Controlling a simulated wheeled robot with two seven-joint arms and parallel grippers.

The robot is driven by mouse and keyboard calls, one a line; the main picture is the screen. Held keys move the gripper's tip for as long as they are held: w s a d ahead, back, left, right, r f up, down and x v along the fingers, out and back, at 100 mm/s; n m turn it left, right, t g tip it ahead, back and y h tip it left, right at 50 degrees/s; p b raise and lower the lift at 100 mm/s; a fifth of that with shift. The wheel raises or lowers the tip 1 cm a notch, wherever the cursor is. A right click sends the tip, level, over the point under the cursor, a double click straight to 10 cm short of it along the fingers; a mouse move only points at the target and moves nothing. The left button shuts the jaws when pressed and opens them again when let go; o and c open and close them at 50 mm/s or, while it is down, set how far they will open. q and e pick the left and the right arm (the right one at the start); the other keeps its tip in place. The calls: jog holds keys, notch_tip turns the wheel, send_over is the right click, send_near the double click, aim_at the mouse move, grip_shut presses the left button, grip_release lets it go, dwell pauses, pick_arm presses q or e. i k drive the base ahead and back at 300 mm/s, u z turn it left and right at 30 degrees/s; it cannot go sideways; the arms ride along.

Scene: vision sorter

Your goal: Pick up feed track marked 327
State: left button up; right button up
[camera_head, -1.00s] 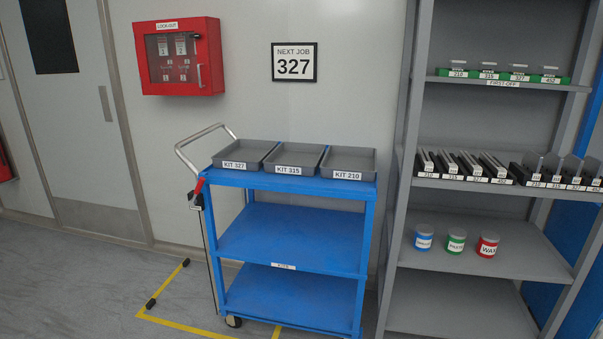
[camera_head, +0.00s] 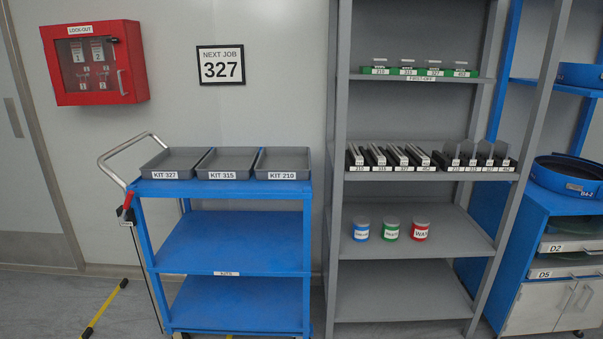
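Long dark tracks with pale strips lie side by side on the middle shelf of the grey rack. The third from the left, which I take for the feed track marked 327 (camera_head: 398,156), has a small label on the shelf edge that seems to read 327. Tracks beside it (camera_head: 376,156) look alike with other numbers. To their right, upright grey plates (camera_head: 470,154) stand in black holders with similar small labels. Neither of my grippers is in view.
A blue cart (camera_head: 225,242) carries grey trays, KIT 327 (camera_head: 168,174), KIT 315 and KIT 210. The grey rack (camera_head: 340,230) also holds green-based FIRST-OFF pieces (camera_head: 408,71) above and three lidded jars (camera_head: 391,229) below. A sign (camera_head: 221,65) reads NEXT JOB 327.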

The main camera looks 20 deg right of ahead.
aim_at(396, 153)
jog(key=z, duration=0.5)
jog(key=k, duration=1.25)
jog(key=z, duration=1.3)
jog(key=i, duration=2.95)
jog(key=u, duration=0.8)
